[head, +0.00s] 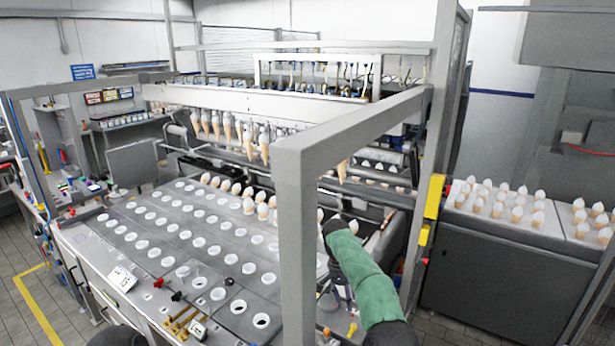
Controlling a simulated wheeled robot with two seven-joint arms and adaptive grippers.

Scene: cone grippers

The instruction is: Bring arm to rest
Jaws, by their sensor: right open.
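My right arm, with a green sleeve, comes in from the bottom right and reaches up beside the grey frame post. My right gripper (332,297) shows small and partly hidden below the dark wrist, over the right front side of the machine. It is open, and I see nothing held in it. My left gripper is not in view; only a dark rounded shape shows at the bottom left edge.
A machine deck (150,257) with rows of round holes fills the middle. Cones (264,145) hang from grippers behind it. A thick grey frame post (296,240) stands close left of my right arm. More cones (497,208) stand on the conveyor at right.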

